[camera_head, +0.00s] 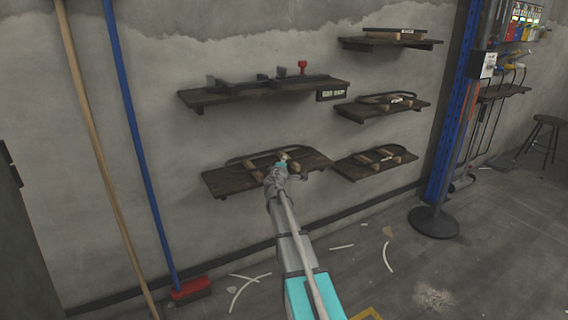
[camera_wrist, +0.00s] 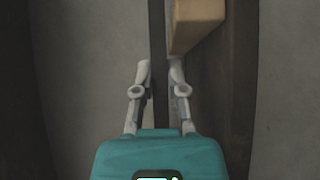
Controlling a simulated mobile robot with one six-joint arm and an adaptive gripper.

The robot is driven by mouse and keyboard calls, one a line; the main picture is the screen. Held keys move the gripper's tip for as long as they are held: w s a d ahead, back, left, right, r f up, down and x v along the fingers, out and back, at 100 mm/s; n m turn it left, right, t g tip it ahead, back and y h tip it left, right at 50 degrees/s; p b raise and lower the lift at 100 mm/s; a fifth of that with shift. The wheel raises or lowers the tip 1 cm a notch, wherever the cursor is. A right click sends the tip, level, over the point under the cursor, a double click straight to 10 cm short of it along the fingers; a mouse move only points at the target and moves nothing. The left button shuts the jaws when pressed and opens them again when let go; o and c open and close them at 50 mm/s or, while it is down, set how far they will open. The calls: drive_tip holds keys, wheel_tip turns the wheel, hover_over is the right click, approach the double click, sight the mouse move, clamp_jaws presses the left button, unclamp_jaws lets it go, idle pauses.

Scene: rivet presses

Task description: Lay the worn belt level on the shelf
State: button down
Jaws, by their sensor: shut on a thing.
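The worn belt shows in the wrist view as a dark strip (camera_wrist: 158,45) running between the fingertips of my gripper (camera_wrist: 160,70). The fingers are closed on it. In the head view my gripper (camera_head: 283,161) is over the lower left dark wooden shelf (camera_head: 225,181), and a thin dark loop, the belt (camera_head: 238,159), shows around the gripper at the shelf's rear. Its near side is partly hidden by my arm. Whether it rests on the shelf or hangs just above is unclear. A pale wooden block (camera_wrist: 197,22) is close to the right fingertip.
Wooden blocks (camera_head: 294,168) are on this shelf. The lower right shelf (camera_head: 350,172) and the one above (camera_head: 375,111) carry similar loops. An upper left shelf (camera_head: 235,94) holds dark tools and a red knob (camera_head: 302,66). A blue broom (camera_head: 140,150) leans left.

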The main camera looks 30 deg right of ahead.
drive_tip(key=shift+f, duration=0.15)
drive_tip(key=c, duration=0.6)
unclamp_jaws()
drive_tip(key=shift+s, duration=0.1)
drive_tip(key=v, duration=1.1)
drive_tip(key=shift+s+a, duration=0.3)
drive_tip(key=shift+s, duration=0.1)
idle(0.6)
